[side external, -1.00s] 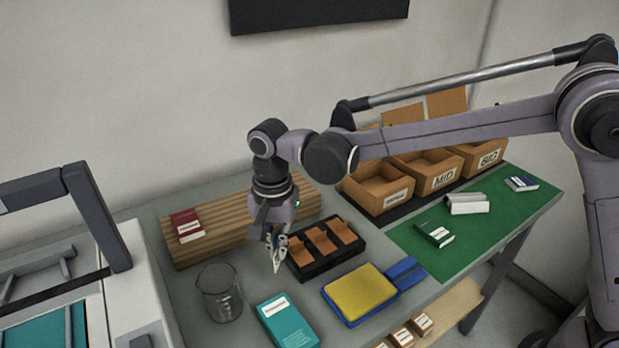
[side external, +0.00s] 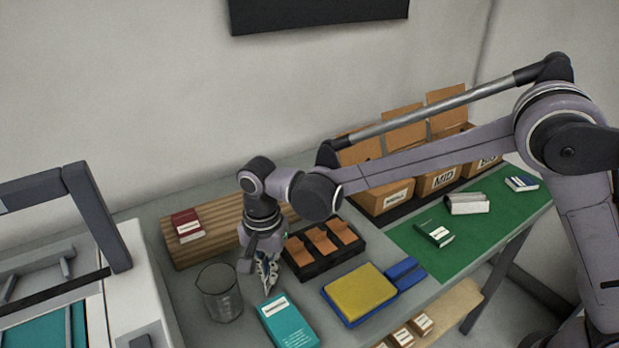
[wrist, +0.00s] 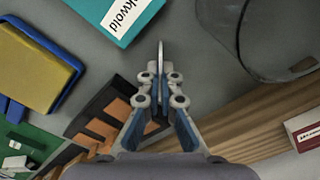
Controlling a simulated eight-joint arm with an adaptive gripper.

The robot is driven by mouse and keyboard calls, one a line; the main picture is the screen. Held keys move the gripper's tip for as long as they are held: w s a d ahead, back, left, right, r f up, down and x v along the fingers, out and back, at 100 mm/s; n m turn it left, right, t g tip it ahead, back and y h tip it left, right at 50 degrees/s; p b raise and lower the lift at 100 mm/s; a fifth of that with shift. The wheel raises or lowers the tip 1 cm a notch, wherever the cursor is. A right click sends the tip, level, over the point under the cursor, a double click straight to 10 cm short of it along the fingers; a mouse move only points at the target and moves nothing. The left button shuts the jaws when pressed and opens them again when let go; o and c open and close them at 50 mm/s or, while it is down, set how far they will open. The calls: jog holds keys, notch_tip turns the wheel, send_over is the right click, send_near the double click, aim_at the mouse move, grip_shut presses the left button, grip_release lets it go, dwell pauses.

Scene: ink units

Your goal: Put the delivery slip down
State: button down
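My gripper (side external: 267,278) hangs low between the glass beaker and the black tray, just behind the teal box. In the wrist view my gripper (wrist: 160,78) has its fingers brought together on a thin pale piece, seen edge-on, which I take as the delivery slip (wrist: 160,52). Its face and any print do not show. The teal box (side external: 289,322) with a white label lies flat on the grey table; in the wrist view the teal box (wrist: 112,18) is beyond the fingertips. The slip appears above the table; I cannot tell whether it touches anything.
The beaker (side external: 219,293) stands left of my gripper. A black tray (side external: 318,267) with brown dividers is at right, a yellow pad (side external: 360,292) in front of it. A wooden board (side external: 210,231) bears a red box (side external: 187,226). Cardboard bins (side external: 385,200) and a green mat (side external: 470,228) lie farther right.

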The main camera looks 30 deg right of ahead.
jog(key=c, duration=1.5)
grip_release()
notch_tip(320, 180, up, 12)
jog(key=s+d+r+n+t, duration=0.2)
jog(key=d+r, duration=0.2)
jog(key=d, duration=0.6)
jog(key=s+d+f+n+t, duration=0.1)
jog(key=s+d+n, duration=0.1)
jog(key=s+d, duration=0.2)
jog(key=s+d+f+n+t, duration=0.2)
jog(key=s+d, duration=0.2)
jog(key=d, duration=0.4)
jog(key=s+d+f+n+t, duration=0.2)
jog(key=s+d+n, duration=0.1)
jog(key=d, duration=0.4)
jog(key=shift+s, duration=0.9)
